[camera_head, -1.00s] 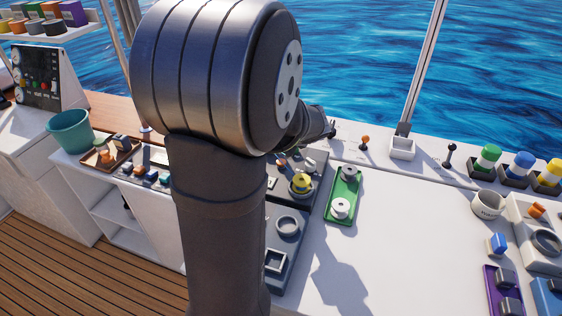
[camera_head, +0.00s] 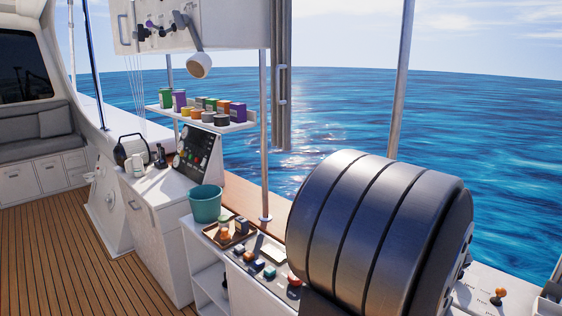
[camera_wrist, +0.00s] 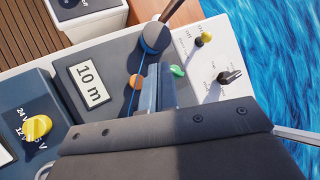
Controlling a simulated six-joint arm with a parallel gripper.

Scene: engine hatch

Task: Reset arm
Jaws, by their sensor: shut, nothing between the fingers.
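My gripper (camera_wrist: 153,92) shows in the wrist view, its fingers shut with nothing between them, above a dark console. Its dark body fills the bottom of that view. Beyond and beside the fingers are a round dark grey knob (camera_wrist: 154,37), a small orange part (camera_wrist: 136,81) and a green part (camera_wrist: 177,71). In the head view a large ribbed joint of my arm (camera_head: 370,235) fills the lower right, and my gripper is hidden or out of the picture there.
In the wrist view, a "10 m" display (camera_wrist: 89,83) and a yellow knob (camera_wrist: 37,127) lie left; levers (camera_wrist: 229,76) stand on a white panel. In the head view, a teal bucket (camera_head: 205,205), a tray (camera_head: 228,235) and a shelf of coloured boxes (camera_head: 205,112) stand left.

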